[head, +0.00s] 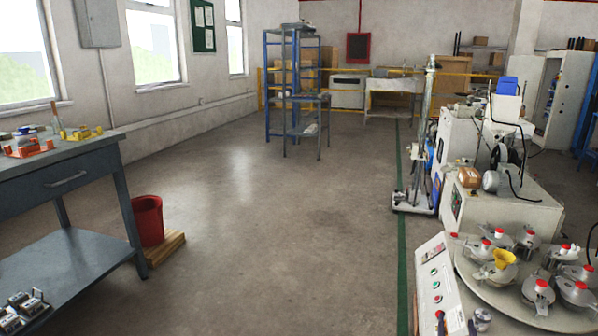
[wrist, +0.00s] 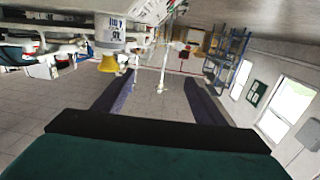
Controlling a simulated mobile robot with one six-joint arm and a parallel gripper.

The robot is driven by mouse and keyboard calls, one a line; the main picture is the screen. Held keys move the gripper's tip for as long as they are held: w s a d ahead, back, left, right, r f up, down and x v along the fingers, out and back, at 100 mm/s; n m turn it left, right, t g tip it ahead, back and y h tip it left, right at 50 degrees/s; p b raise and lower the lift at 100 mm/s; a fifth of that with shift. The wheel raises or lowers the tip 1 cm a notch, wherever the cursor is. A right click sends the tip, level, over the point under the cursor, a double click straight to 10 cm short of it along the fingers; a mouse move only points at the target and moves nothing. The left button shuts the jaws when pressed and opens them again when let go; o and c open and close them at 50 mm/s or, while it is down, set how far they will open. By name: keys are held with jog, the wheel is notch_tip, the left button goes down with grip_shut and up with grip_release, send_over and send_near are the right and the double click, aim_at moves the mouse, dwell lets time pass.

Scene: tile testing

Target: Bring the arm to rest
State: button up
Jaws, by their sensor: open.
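My gripper (wrist: 160,76) shows in the wrist view as two dark fingers set wide apart. It is open, with nothing between the fingers. The wrist picture is upside down, with the room's ceiling low in it. The gripper points into the room, and no object touches the fingers. The arm and gripper do not show in the head view.
On the right stands a round testing machine (head: 467,270) with several red-knobbed pots and a yellow funnel (head: 503,259). On the left is a grey workbench (head: 70,152), with a red bucket (head: 148,220) beside it. Blue shelving (head: 268,90) stands far back. The middle floor is clear.

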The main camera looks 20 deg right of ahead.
jog(key=w+a+r+n+t+y+p, duration=0.1)
jog(key=w+a+r+y+p, duration=0.2)
jog(key=w+a+p, duration=0.5)
jog(key=w+a+r+n+y+p, duration=0.25)
jog(key=w+a, duration=0.35)
jog(key=a, duration=0.5)
jog(key=w+a+f+n+g+y+p, duration=0.15)
jog(key=a+p, duration=0.35)
jog(key=a, duration=0.5)
jog(key=a+f+g+y+p, duration=0.15)
jog(key=a+p, duration=0.35)
jog(key=a, duration=0.5)
jog(key=s+a+f+n+g+y+p, duration=0.15)
jog(key=s+a+f+g+p, duration=0.25)
jog(key=s+a+g+p, duration=0.65)
jog(key=s+a+g+b, duration=0.1)
jog(key=s+a+g, duration=0.2)
jog(key=s, duration=0.8)
jog(key=s+a+r+n+g+y+b, duration=0.1)
jog(key=s+a+g, duration=0.2)
jog(key=s, duration=0.9)
jog(key=shift+s+r, duration=0.2)
jog(key=shift+n+g, duration=0.25)
